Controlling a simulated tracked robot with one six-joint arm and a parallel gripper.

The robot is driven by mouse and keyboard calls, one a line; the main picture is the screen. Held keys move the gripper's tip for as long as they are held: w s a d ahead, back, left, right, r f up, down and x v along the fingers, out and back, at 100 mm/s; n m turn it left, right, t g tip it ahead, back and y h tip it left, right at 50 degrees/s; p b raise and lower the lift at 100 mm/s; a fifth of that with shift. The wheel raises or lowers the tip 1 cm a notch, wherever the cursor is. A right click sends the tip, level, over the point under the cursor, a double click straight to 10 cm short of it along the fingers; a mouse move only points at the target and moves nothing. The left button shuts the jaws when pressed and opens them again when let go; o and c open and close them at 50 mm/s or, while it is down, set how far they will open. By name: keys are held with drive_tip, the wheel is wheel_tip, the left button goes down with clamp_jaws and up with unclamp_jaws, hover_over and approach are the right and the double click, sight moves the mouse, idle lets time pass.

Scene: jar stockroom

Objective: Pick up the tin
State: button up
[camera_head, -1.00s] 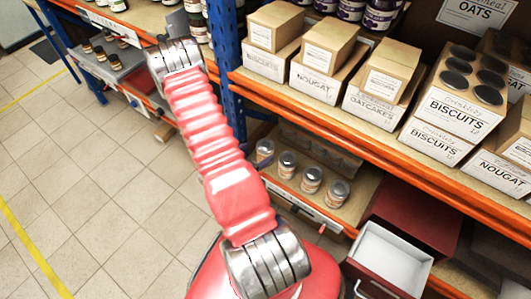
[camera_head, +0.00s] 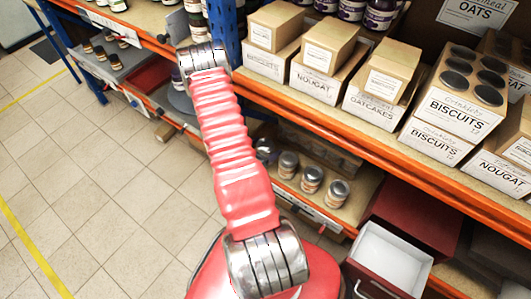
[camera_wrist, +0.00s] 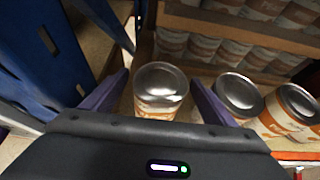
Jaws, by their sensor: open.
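In the wrist view, a tin (camera_wrist: 158,105) with a shiny silver lid and a white and orange label stands upright between the two purple fingers of my gripper (camera_wrist: 158,82). The fingers are spread apart, one on each side of it; I cannot tell whether either touches it. The lower part of the tin is hidden behind the gripper's dark body. In the head view, several similar tins (camera_head: 312,180) stand in a row on the lower shelf (camera_head: 352,210). My gripper does not show there.
Two more tins, a nearer one (camera_wrist: 238,95) and one farther right (camera_wrist: 291,110), stand right of the gripper. A blue rack post (camera_wrist: 50,50) rises at left. Stacked tins (camera_wrist: 215,50) stand behind. A white open box (camera_head: 385,262) sits at lower right in the head view.

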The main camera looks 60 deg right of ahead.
drive_tip(key=shift+x, duration=1.75)
drive_tip(key=shift+c, duration=0.6)
drive_tip(key=shift+r, duration=0.1)
drive_tip(key=c, duration=1.4)
